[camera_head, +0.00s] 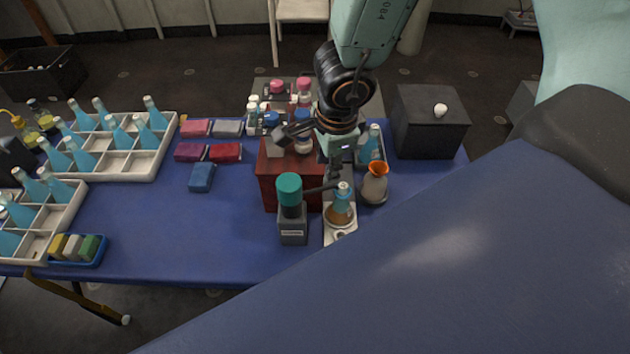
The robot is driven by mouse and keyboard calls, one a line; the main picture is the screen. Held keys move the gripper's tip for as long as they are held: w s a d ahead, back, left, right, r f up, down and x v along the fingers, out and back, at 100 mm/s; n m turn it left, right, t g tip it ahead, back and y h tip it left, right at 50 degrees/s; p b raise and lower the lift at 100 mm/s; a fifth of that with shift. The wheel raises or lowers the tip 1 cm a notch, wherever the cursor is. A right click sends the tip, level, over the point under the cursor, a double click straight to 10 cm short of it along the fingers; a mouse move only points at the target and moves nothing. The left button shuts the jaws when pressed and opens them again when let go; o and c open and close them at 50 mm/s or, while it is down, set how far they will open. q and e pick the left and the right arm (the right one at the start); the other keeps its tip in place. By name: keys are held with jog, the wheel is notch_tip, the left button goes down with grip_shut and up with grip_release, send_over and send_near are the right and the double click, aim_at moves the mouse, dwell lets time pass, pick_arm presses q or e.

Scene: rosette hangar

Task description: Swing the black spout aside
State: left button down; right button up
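The black spout (322,188) is a short dark arm. It runs from a grey dispenser with a teal cap (289,189) to the right, near the top of a bottle (340,203) with blue liquid and a brown lower part. The bottle stands upright on a pale stand (341,238). My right gripper (309,155) comes down from the top, with its fingers spread apart. One finger points left over the red box and the other points down close to the spout's outer end. I cannot tell whether it touches the spout. My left gripper is not in view.
A red box (268,187) stands behind the dispenser. An orange-topped flask (375,184) and a blue bottle stand to the right, near a black box (429,124). Bottle crates (152,171) fill the left side.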

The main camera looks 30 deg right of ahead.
aim_at(325, 188)
jog(key=f+b, duration=0.4)
jog(key=f, duration=0.1)
jog(key=w+f+b, duration=0.1)
jog(key=f, duration=0.1)
jog(key=shift+w+d+f+b, duration=0.1)
jog(key=shift+d+f+b, duration=0.3)
grip_shut()
dwell(0.7)
